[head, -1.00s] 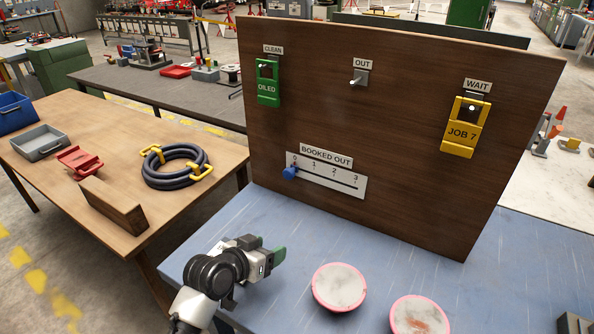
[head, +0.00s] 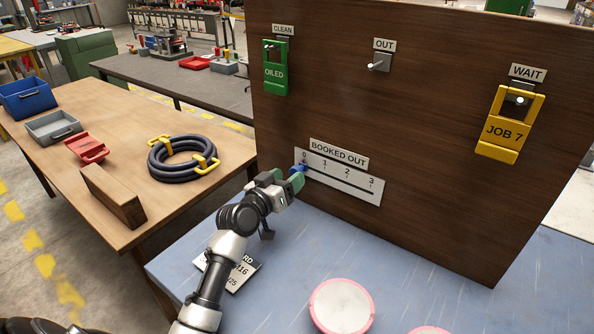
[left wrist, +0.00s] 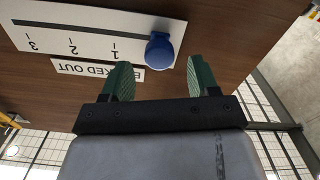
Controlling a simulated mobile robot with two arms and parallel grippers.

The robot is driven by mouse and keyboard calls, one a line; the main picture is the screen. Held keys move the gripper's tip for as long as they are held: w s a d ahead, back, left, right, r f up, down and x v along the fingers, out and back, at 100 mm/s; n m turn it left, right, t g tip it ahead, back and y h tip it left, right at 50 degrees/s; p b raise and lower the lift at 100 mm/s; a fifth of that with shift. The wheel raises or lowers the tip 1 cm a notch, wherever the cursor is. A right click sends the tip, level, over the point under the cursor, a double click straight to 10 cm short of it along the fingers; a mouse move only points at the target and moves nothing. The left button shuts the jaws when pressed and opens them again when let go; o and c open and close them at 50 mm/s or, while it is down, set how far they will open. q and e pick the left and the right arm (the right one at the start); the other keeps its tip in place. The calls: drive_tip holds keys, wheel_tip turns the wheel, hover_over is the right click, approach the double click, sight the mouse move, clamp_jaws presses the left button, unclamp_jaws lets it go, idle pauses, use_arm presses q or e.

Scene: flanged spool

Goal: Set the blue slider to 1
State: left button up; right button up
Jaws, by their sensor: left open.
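The blue slider (head: 299,168) is a round knob at the 0 end of the slot in the white scale plate (head: 345,184), under the BOOKED OUT label (head: 339,153). The plate is marked 0 to 3 and fixed to the brown upright board. My left gripper (head: 288,181) has green fingertips and is at the knob. In the left wrist view the gripper (left wrist: 161,82) is open, and the knob (left wrist: 159,50) is just ahead of the gap between its fingers, with nothing gripped. The 0 mark is hidden there behind the knob. My right gripper is not in view.
A green OILED tag (head: 276,68) and a yellow JOB 7 tag (head: 508,125) hang on the board, with an empty OUT peg (head: 379,62) between them. A printed card (head: 229,270) and a pink-rimmed disc (head: 342,306) lie on the blue bench (head: 420,278).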

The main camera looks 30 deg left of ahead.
use_arm(q)
drive_tip(key=shift+w+d, duration=0.15)
drive_tip(key=shift+w, duration=0.9)
drive_tip(key=shift+w+d, duration=0.15)
drive_tip(key=shift+w, duration=0.9)
drive_tip(key=shift+c, duration=0.3)
clamp_jaws()
drive_tip(key=shift+d, duration=0.1)
